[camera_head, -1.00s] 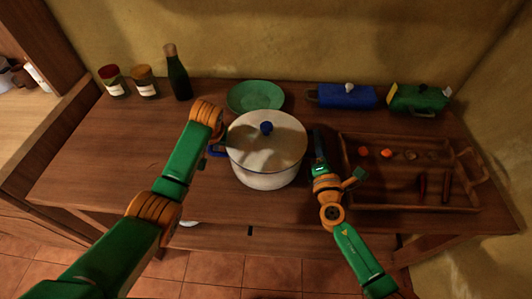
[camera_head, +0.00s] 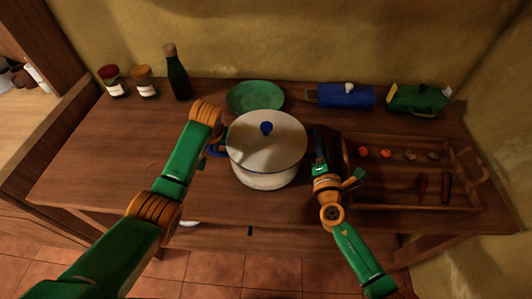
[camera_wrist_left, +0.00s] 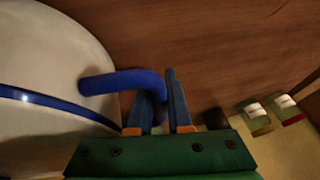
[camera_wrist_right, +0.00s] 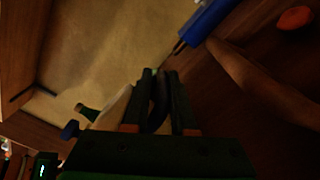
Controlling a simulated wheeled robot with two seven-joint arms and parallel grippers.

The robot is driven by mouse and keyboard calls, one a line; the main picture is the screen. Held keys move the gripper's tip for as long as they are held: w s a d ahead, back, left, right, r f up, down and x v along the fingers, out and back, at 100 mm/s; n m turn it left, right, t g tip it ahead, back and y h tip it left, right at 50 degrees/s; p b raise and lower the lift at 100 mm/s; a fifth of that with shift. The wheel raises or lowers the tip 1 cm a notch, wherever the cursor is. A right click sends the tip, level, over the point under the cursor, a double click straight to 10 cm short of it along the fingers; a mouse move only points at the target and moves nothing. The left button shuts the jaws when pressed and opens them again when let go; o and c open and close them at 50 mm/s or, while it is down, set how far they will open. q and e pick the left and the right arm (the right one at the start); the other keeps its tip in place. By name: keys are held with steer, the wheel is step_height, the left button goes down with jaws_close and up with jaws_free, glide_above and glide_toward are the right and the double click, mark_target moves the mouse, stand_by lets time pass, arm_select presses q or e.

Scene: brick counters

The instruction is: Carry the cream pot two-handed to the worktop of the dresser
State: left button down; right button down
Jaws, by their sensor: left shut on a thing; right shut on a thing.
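The cream pot (camera_head: 265,178) is in the middle of the brown table in the head view, upright, with its lid on and a dark blue knob on top. My left gripper (camera_head: 215,147) is at its left side. In the left wrist view the left gripper (camera_wrist_left: 168,100) is shut on the blue handle (camera_wrist_left: 120,82). My right gripper (camera_head: 317,140) is at the pot's right side, shut on the other handle, which the fingers mostly hide. A pale worktop (camera_head: 45,125) at the far left, probably the dresser's, is partly in view.
A wooden tray (camera_head: 410,200) with small items lies close right of my right gripper. A green plate (camera_head: 255,95) is behind the pot. A green bottle (camera_head: 178,80) and two jars stand back left. Blue (camera_head: 345,97) and green (camera_head: 418,100) objects lie back right. The table's left front is clear.

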steer(key=r+p, duration=0.2)
steer(key=p, duration=0.1)
steer(key=r+p, duration=0.1)
steer(key=r, duration=0.1)
steer(key=shift+w+r, duration=0.1)
steer(key=shift+w, duration=0.15)
steer(key=shift+r+p, duration=0.35)
steer(key=shift+p, duration=0.2)
steer(key=shift+s+d, duration=0.1)
steer(key=shift+s, duration=0.1)
steer(key=shift+w+f, duration=0.1)
steer(key=shift+w, duration=0.1)
